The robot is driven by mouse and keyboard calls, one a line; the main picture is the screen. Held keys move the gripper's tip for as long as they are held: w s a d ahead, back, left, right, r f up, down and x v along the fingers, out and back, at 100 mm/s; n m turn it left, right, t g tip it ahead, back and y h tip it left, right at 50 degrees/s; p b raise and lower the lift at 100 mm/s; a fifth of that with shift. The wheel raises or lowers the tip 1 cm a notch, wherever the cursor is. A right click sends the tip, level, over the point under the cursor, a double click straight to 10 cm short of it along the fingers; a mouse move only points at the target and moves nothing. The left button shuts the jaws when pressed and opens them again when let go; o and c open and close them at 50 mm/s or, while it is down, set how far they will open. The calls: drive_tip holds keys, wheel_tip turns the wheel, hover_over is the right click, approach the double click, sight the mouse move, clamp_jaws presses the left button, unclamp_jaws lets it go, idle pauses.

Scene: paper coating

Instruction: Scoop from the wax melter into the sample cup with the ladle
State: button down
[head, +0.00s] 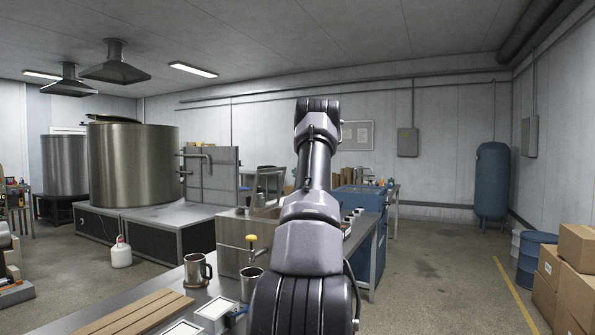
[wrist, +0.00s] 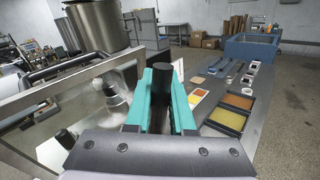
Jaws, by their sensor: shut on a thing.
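My gripper (wrist: 162,95) is shut on a dark upright handle, which I take to be the ladle's (wrist: 160,92), between its teal fingers in the wrist view. The ladle's bowl is hidden. In the head view my arm hides the gripper. A steel box with a yellow-knobbed tap, likely the wax melter (head: 230,245), stands on the bench left of my arm. Its open top likely shows left of the gripper in the wrist view (wrist: 48,100). A steel mug (head: 196,272) and a steel cup (head: 251,284) stand before it. I cannot tell which vessel is the sample cup.
Wooden slats (head: 135,312) and a white-topped box (head: 215,308) lie on the near bench. Shallow trays of amber and brown material (wrist: 231,115) lie right of the gripper in the wrist view. A blue tub (wrist: 252,48) stands beyond them. Cardboard boxes (head: 580,245) stand at right.

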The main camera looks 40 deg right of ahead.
drive_tip(key=shift+f, duration=3.55)
drive_tip(key=a+x, duration=0.1)
drive_tip(key=x, duration=0.6)
drive_tip(key=shift+w, duration=0.45)
drive_tip(key=shift+f, duration=0.1)
wheel_tip(320, 180, up, 16)
idle(0.5)
idle(0.8)
